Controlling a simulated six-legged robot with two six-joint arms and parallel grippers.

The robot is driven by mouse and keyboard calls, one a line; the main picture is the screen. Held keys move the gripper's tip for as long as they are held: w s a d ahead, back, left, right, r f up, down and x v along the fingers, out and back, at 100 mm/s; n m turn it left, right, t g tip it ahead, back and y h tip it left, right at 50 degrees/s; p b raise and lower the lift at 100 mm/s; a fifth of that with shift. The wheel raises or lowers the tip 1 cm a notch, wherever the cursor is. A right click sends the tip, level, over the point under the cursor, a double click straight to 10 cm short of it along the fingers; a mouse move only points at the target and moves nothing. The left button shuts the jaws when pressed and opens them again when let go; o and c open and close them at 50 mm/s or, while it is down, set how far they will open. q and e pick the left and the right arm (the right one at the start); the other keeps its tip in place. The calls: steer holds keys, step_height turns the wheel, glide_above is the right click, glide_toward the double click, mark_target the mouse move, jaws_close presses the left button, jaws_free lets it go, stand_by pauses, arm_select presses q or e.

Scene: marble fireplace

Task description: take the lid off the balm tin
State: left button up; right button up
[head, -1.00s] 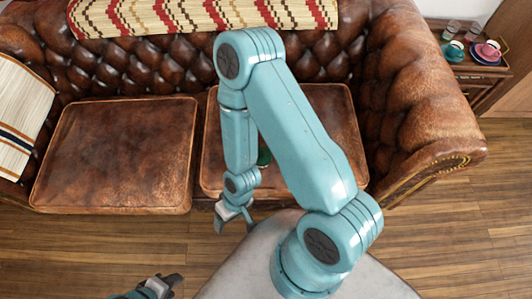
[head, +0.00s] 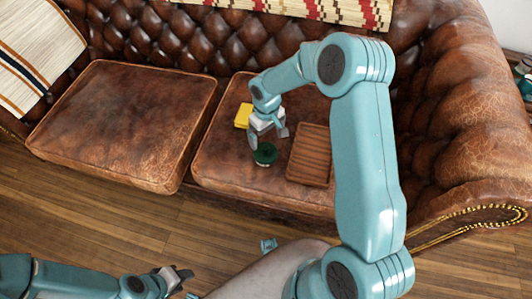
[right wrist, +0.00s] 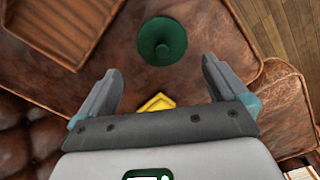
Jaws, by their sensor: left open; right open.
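The balm tin (head: 265,154) is a small, round, dark green thing on the right sofa cushion. In the right wrist view its round green top (right wrist: 174,32) has a small knob in the middle, and I see no separate lid beside it. My right gripper (head: 268,137) is open and empty, just behind and above the tin. In the right wrist view the tin lies beyond the spread fingertips (right wrist: 160,66), roughly centred between them and apart from them. My left gripper (head: 180,276) is open and empty above the floor at the lower left, far from the tin.
A ribbed wooden tray (head: 310,155) lies right of the tin on the same cushion (head: 222,165). A yellow thing (head: 243,115) lies behind the tin, close to my right gripper. The left cushion (head: 125,120) is bare. The sofa's right arm (head: 465,150) rises beyond my right arm.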

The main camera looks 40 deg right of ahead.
mark_target(265, 147)
step_height(265, 147, down, 3)
steer(key=shift+w+a+f, duration=0.1)
steer(key=shift+w, duration=0.05)
steer(key=shift+a+f, duration=0.1)
steer(key=shift+f, duration=0.2)
step_height(265, 147, down, 5)
steer(key=shift+w+b, duration=0.15)
steer(key=shift+b, duration=0.55)
steer(key=shift+r, duration=0.1)
steer(key=c, duration=0.6)
